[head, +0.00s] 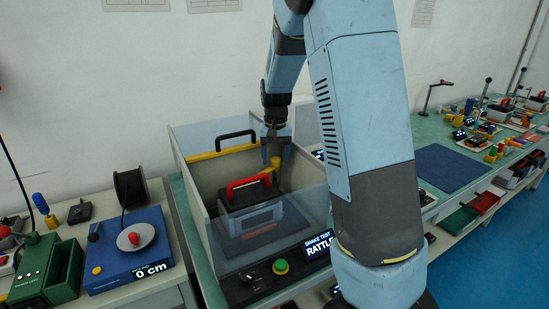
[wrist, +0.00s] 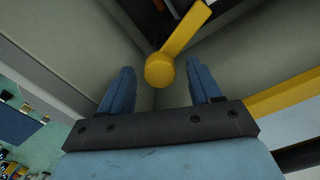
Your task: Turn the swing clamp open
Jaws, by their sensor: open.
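The swing clamp is a yellow arm with a round end. In the head view the clamp (head: 275,163) reaches over the top of a dark-lidded, grey-blue unit (head: 249,215) with a red handle (head: 248,184). In the wrist view the clamp's arm (wrist: 187,27) runs up and right from its round yellow end (wrist: 159,70). My gripper (wrist: 160,82) is open, with one blue finger on each side of that round end and visible gaps. In the head view my gripper (head: 277,150) points down at the clamp, partly hidden by my arm.
The unit sits in a bin with pale and see-through walls (head: 195,215). A yellow bar (head: 222,152) and black handle (head: 236,135) are at its back. A green button (head: 281,267) and "SHAKE TEST RATTLE" display (head: 318,245) are in front. A blue box (head: 128,250) stands left.

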